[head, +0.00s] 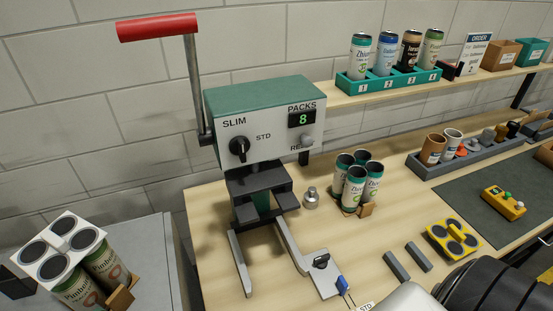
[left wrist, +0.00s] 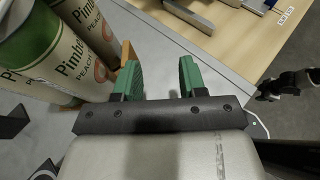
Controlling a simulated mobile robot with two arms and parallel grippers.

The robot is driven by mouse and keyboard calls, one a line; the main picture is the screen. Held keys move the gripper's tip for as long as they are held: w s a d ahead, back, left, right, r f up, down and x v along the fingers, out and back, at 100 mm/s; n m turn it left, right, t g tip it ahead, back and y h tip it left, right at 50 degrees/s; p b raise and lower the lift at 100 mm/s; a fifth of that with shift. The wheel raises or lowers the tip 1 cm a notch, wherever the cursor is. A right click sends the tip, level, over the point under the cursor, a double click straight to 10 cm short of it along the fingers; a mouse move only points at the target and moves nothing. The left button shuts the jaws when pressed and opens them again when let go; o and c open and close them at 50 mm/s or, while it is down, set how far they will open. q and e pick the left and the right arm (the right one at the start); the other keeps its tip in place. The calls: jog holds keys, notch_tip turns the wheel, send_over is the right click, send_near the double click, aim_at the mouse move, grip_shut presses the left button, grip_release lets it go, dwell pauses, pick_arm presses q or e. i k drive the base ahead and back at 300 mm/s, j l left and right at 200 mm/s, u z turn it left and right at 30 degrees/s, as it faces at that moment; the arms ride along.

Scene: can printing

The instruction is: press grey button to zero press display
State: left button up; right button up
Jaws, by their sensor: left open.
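The press (head: 262,125) is a green and light grey machine with a red-handled lever (head: 157,27), which is raised. Its small display (head: 302,119), under the word PACKS, reads a green 8. The grey button (head: 307,140) sits below the display, beside a partly covered label starting "RE". A black knob (head: 239,149) is between SLIM and STD. My left gripper (left wrist: 158,78) shows in the left wrist view with its green fingers apart and nothing between them. It is beside the Pimble cans, away from the press. My right gripper is not in view.
Pimble cans (head: 107,268) under a white holder stand on a grey surface at lower left. Grouped cans (head: 355,187) and a small metal piece (head: 311,197) stand right of the press. A teal can rack (head: 390,79) is on the shelf. A yellow holder (head: 441,243) is farther right.

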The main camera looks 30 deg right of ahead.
aim_at(306, 142)
jog(key=z, duration=0.9)
